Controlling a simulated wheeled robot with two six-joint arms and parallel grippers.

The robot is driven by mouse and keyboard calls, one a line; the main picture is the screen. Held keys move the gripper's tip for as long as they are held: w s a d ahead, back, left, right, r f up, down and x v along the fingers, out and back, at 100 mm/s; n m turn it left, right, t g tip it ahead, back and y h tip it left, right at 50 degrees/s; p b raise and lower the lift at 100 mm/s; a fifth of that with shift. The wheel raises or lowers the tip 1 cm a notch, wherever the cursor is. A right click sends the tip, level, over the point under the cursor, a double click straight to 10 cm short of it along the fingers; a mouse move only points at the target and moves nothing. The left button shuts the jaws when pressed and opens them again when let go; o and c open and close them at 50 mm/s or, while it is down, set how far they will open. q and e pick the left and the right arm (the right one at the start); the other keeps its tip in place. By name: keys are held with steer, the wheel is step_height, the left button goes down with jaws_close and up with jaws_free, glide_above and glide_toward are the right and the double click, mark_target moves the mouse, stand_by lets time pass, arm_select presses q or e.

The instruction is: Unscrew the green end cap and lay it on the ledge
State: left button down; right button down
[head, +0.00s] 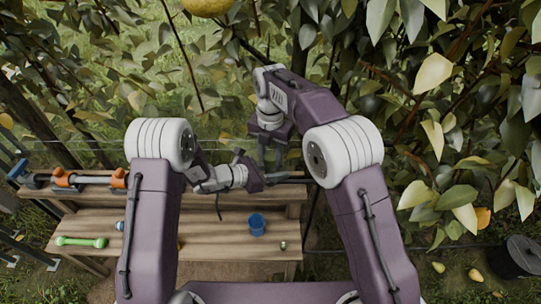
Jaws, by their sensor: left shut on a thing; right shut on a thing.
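My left gripper (272,178) reaches in from the left at the back edge of the bench. My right gripper (271,163) points down from above, so close that the two overlap in the view. Both are shut, but what each holds is hidden between the fingers and too small to make out. I cannot pick out the green end cap. A dark pole (92,181) with a blue end (18,169) lies along the ledge (96,192) at the left. My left arm hides its middle.
Two orange clamps (63,178) (119,178) sit on the pole. On the lower shelf (215,253) are a green bar with knobbed ends (80,241), a blue cup (257,225) and a small round thing (283,245). Leafy branches crowd the right. A dark spool (520,257) stands at the lower right.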

mark_target(270, 156)
steer(key=shift+r, duration=0.2)
steer(key=shift+r, duration=0.9)
steer(key=shift+r, duration=2)
arm_select(q)
steer(key=c, duration=1)
jaws_free()
steer(key=shift+o, duration=0.2)
steer(key=shift+a, duration=0.1)
arm_select(e)
steer(key=shift+r+p, duration=0.75)
arm_select(q)
steer(key=v, duration=1.2)
